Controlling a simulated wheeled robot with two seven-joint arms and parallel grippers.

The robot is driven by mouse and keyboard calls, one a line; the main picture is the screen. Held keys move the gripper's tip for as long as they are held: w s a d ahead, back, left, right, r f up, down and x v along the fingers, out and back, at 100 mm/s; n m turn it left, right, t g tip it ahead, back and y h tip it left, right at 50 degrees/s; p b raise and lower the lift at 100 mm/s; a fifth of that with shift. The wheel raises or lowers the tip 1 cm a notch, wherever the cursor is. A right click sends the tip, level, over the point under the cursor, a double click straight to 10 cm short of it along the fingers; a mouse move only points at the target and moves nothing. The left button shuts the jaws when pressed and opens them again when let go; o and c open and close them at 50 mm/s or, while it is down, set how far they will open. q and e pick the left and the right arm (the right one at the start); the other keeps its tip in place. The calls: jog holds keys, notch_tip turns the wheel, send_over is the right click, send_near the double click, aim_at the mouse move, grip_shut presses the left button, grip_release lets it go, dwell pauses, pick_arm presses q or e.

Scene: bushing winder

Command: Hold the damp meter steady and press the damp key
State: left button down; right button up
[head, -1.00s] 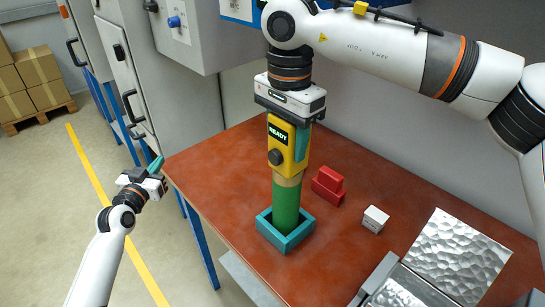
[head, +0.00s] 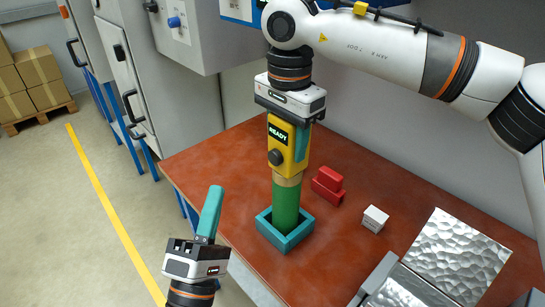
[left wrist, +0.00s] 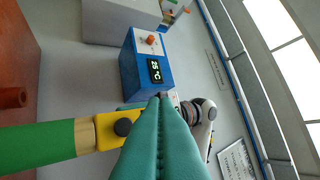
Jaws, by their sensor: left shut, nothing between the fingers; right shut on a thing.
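The yellow damp meter (head: 288,143) shows READY on its display and has a dark round key (head: 275,157) on its front. It stands upright on top of a green and tan cylinder (head: 286,205), which rises from a square teal holder (head: 264,230). My right gripper (head: 298,140) is shut on the meter from above. My left gripper (head: 213,192) is shut and empty, in front and to the left of the meter, apart from it. In the left wrist view its teal fingers (left wrist: 160,110) overlap the meter (left wrist: 105,130), and the key (left wrist: 123,127) shows beside them.
A red block (head: 328,186) and a small white box (head: 375,219) lie right of the holder on the brown table (head: 350,260). A dimpled metal sheet (head: 458,255) is at the right. A blue box (left wrist: 150,65) reading 25 °C shows in the left wrist view.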

aim_at(268, 152)
pick_arm(q)
jog(key=shift+s+r+n, duration=0.1)
jog(key=shift+n, duration=0.2)
jog(key=w+d, duration=0.6)
jog(key=shift+w, duration=0.15)
dwell(0.4)
jog(key=shift+w+d, duration=0.1)
jog(key=shift+d, duration=0.1)
dwell(1.8)
jog(key=shift+w+d, duration=0.15)
jog(key=shift+d, duration=0.05)
jog(key=shift+w+d, duration=0.3)
dwell(0.9)
jog(key=shift+a, duration=0.1)
jog(key=shift+s+a, duration=0.55)
jog(key=shift+s, duration=0.05)
